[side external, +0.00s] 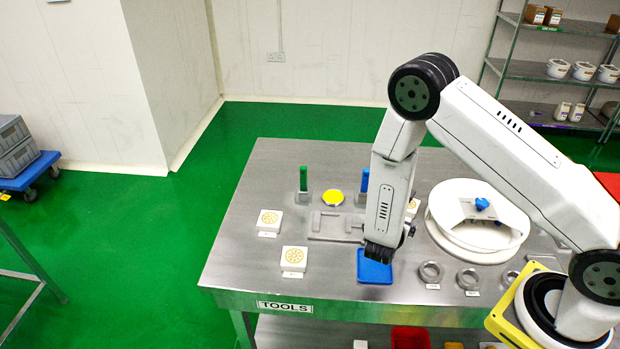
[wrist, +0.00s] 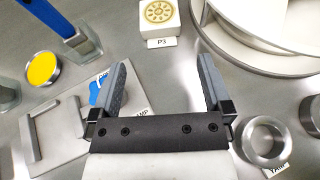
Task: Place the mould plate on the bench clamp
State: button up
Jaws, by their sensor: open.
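Three white square mould plates with round gold patterns lie on the steel bench. Two are at the left in the side view, a back one (side external: 270,220) and a front one (side external: 293,259). The third (side external: 412,207), labelled P3, is partly hidden behind my arm; it also shows at the top of the wrist view (wrist: 159,14). The bench clamp (side external: 328,226) is a flat grey fixture with raised jaws, left of my gripper in the wrist view (wrist: 60,133), with nothing between its jaws. My gripper (wrist: 164,62) is open and empty, pointing down above the bench (side external: 378,252).
A blue square item (side external: 374,270) lies below my gripper. A white round machine (side external: 478,222) stands right, with metal rings (side external: 430,272) in front. Upright green-handled (side external: 303,180) and blue-handled tools and a yellow disc (side external: 333,197) stand behind the clamp. The front-left bench is clear.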

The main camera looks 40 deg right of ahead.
jog(key=shift+s+d+r+m+g, duration=0.2)
jog(key=shift+s+r+m+g, duration=0.1)
jog(key=shift+r+m+g, duration=0.1)
jog(key=s+a+r+m+g+y, duration=0.3)
jog(key=s+r+m+g+y, duration=0.35)
jog(key=m, duration=0.45)
jog(key=s+a+r+m+t+y, duration=0.1)
jog(key=a+r+m+t+y, duration=0.4)
jog(key=m, duration=0.5)
jog(key=shift+a+r+m+y, duration=0.4)
jog(key=shift+a+r, duration=0.8)
jog(key=shift+r, duration=0.6)
